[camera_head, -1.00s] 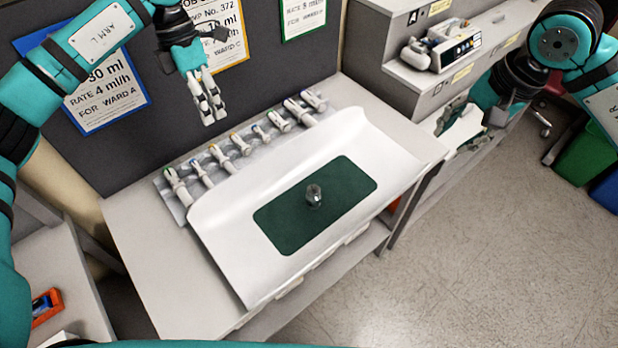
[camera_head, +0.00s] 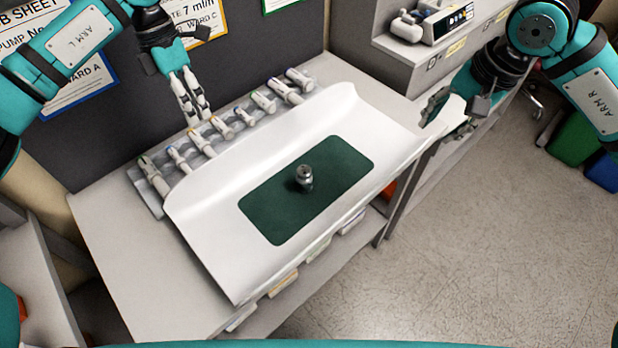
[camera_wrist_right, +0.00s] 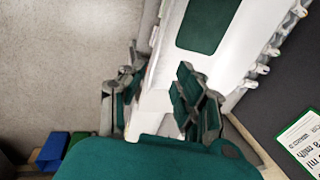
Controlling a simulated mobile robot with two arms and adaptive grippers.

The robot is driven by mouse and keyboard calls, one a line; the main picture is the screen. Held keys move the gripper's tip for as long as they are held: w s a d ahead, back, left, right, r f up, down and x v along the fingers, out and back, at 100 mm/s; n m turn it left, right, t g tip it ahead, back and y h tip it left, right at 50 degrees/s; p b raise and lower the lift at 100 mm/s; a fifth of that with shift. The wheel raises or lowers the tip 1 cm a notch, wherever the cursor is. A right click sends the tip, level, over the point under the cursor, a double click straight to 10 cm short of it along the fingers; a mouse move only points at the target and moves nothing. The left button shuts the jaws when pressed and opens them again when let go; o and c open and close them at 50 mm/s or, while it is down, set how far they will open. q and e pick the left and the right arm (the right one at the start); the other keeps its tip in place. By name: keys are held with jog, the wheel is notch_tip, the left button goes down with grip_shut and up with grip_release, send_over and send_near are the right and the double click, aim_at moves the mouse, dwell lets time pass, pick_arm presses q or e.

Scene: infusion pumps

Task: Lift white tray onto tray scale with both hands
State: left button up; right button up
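The white tray (camera_head: 215,235) is a wide curved sheet with a raised back edge, lying on the grey table. A dark green mat (camera_head: 270,215) and a small metal weight-like piece (camera_head: 305,178) are on it. My left gripper (camera_head: 197,117) hangs pointing down behind the tray's back edge, above the row of syringe-like items, its fingers slightly apart and empty. My right gripper (camera_head: 447,118) is at the tray's right end. In the right wrist view the right gripper (camera_wrist_right: 160,95) is open, with the tray's white end (camera_wrist_right: 158,103) showing between its fingers; contact cannot be told. I cannot identify the tray scale.
Several syringe-like items (camera_head: 222,126) stand in a grey rack along the table's back. A dark panel (camera_head: 120,130) with signs rises behind. A grey stepped cabinet (camera_head: 385,65) bearing a device (camera_head: 447,22) stands at the right. Bins (camera_head: 575,140) stand beyond clear floor.

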aim_at(227, 180)
pick_arm(q)
jog(key=shift+f, duration=0.1)
pick_arm(e)
jog(key=shift+f, duration=0.1)
